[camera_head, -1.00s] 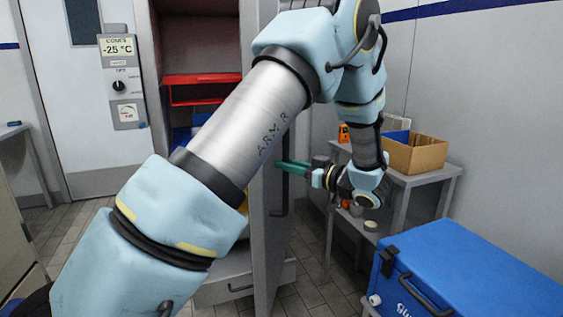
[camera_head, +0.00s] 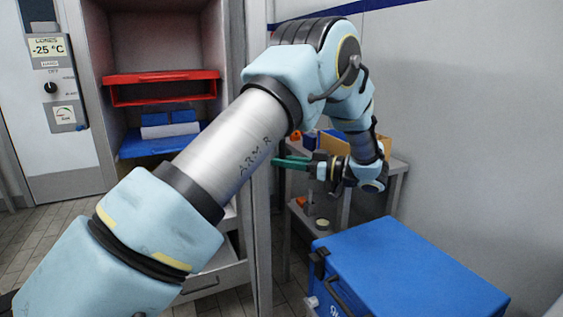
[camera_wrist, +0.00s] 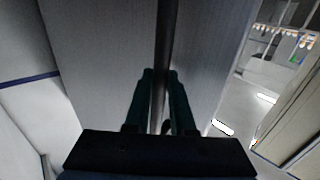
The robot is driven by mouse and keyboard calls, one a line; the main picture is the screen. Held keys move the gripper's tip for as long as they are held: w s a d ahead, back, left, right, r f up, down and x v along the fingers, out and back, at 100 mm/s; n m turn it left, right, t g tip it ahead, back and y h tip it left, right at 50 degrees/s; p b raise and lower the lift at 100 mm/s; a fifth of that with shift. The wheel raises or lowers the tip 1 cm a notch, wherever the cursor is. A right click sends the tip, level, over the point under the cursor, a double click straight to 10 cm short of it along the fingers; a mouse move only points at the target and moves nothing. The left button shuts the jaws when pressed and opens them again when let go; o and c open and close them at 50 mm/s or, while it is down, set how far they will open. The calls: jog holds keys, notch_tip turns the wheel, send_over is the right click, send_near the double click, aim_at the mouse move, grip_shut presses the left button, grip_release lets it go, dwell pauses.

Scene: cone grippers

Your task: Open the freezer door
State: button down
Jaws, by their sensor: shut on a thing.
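The freezer (camera_head: 92,60) stands on the left in the head view with its inside exposed. Its grey door (camera_head: 259,240) stands well open and shows almost edge-on behind my arm; in the wrist view its panel (camera_wrist: 95,45) fills much of the picture. The dark bar handle (camera_wrist: 165,35) runs between my green fingers in the wrist view. My gripper (camera_head: 276,162) is shut on this handle; the wrist view also shows the gripper (camera_wrist: 160,76). In the head view, the door and arm hide most of the handle.
A red shelf (camera_head: 160,77) and a blue shelf (camera_head: 140,148) are inside the freezer. A blue cool box (camera_head: 400,260) stands at front right. A grey side table (camera_head: 396,168) with a cardboard box (camera_head: 340,145) stands behind my gripper, by the wall. Tiled floor is clear at left.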

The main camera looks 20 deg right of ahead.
jog(key=shift+w+a+r, duration=0.15)
jog(key=shift+w, duration=0.2)
jog(key=c, duration=1)
grip_release()
jog(key=shift+w, duration=0.1)
jog(key=shift+o, duration=1.2)
jog(key=shift+s, duration=0.2)
jog(key=b+v, duration=0.2)
jog(key=v, duration=0.9)
jog(key=shift+w, duration=0.1)
